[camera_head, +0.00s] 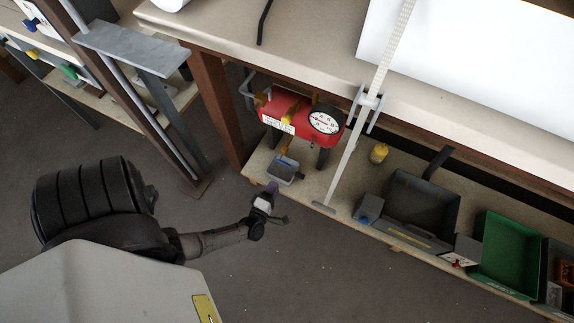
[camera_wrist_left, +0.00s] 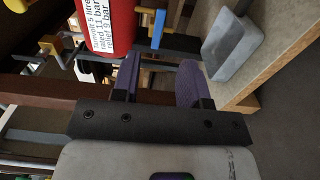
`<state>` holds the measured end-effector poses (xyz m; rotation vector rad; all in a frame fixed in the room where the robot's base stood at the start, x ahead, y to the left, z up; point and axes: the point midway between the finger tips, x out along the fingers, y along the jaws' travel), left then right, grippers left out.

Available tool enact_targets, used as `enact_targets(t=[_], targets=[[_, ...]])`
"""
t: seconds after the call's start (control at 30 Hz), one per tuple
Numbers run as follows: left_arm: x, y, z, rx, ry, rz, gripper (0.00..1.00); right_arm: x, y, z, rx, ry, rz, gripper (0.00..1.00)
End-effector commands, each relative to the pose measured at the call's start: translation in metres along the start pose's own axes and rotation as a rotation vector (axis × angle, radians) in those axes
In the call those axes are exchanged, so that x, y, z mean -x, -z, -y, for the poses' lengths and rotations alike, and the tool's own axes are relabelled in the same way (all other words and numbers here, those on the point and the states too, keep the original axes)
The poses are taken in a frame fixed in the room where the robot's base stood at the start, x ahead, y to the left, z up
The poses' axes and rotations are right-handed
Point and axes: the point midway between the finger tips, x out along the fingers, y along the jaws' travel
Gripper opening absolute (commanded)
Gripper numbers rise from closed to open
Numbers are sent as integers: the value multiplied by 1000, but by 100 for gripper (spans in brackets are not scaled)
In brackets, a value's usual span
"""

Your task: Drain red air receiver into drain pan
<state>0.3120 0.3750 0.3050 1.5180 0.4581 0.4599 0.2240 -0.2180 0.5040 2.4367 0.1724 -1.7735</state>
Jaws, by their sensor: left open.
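The red air receiver (camera_head: 278,108) stands on the low shelf under the bench, with a round dial gauge (camera_head: 325,120) and yellow fittings on it. In the left wrist view its labelled red body (camera_wrist_left: 98,18) is at the upper left. The grey drain pan (camera_head: 284,172) sits on the shelf below the receiver's front; it also shows at the upper right of the left wrist view (camera_wrist_left: 232,50). My left gripper (camera_head: 271,188) is just in front of the pan at the shelf edge. Its purple fingers (camera_wrist_left: 160,80) are apart with nothing between them. A blue lever (camera_wrist_left: 158,28) shows beyond them.
A pale upright strip (camera_head: 355,140) stands right of the receiver. A yellow object (camera_head: 379,153), a dark open bin (camera_head: 420,205) and a green tray (camera_head: 507,252) are farther right on the shelf. A brown bench leg (camera_head: 218,110) stands left. Floor in front is clear.

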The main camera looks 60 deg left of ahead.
Motion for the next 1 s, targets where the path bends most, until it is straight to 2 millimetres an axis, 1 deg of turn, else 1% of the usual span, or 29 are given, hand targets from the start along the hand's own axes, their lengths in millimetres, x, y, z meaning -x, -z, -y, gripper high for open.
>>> enact_targets(t=[0.03, 0.2, 0.4, 0.5, 0.73, 1.0], targets=[[-10, 1, 2, 0, -5, -1, 40, -6, -2, 0, 1, -1, 0, 43], [-43, 0, 3, -1, -3, 0, 40, -17, -6, 0, 4, -3, 1, 43], [-77, 0, 3, -2, -1, 0, 40, -29, -10, 0, 5, -4, 1, 43], [-91, 0, 2, -4, -2, 1, 40, -34, -11, 0, 5, -4, 1, 43], [-111, 0, 2, -3, 1, 1, 40, -40, -13, 0, 4, -4, 1, 43], [-116, 0, 0, -4, 2, 1, 40, -41, -14, 0, 3, -3, 1, 43]])
